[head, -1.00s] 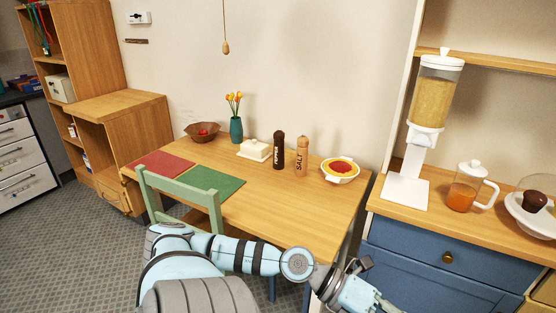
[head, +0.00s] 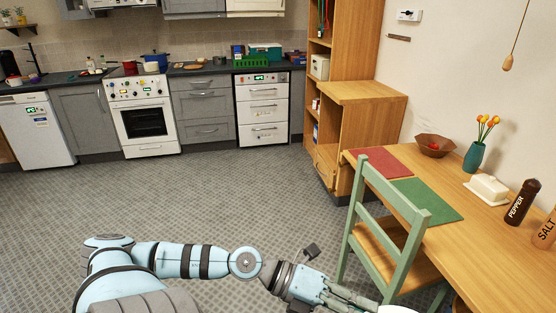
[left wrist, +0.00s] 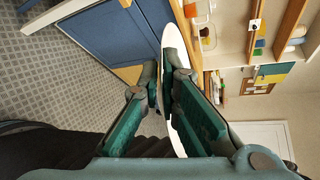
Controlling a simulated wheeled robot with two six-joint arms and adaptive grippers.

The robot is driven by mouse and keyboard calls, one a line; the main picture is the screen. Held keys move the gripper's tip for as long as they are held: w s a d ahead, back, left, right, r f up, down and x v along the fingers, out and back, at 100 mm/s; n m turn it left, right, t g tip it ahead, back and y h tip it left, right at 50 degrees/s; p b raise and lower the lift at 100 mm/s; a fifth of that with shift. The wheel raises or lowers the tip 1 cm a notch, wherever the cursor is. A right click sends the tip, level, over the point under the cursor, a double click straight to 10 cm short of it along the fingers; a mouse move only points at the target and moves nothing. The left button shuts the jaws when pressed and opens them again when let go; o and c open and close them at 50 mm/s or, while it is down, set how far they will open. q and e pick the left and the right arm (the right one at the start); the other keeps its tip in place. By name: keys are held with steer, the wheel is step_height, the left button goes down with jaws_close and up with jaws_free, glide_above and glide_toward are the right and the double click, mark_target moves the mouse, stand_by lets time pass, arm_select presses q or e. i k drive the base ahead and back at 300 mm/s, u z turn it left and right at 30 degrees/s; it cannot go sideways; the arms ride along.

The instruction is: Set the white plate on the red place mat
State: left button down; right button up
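The red place mat (head: 380,162) lies flat and bare at the far left end of the wooden table, beside a green mat (head: 427,199). My left gripper (head: 350,298) is near the bottom of the head view, in front of the green chair and away from the mat. The white plate (head: 398,309) shows only as a sliver at the bottom edge there. In the left wrist view my left gripper (left wrist: 162,82) is shut on the rim of the plate (left wrist: 182,30), which is seen nearly edge-on. My right gripper is in neither view.
A green chair (head: 388,232) stands at the table's near side, close to the mats. A brown bowl (head: 435,146), teal vase (head: 475,157), butter dish (head: 487,189) and pepper mill (head: 521,203) stand on the table (head: 480,245). Open floor (head: 200,200) lies to the left.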

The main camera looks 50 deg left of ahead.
mark_target(380, 162)
steer(key=u, duration=1.85)
steer(key=i, duration=3.95)
steer(key=z, duration=3.1)
steer(key=i, duration=0.5)
steer(key=z, duration=0.05)
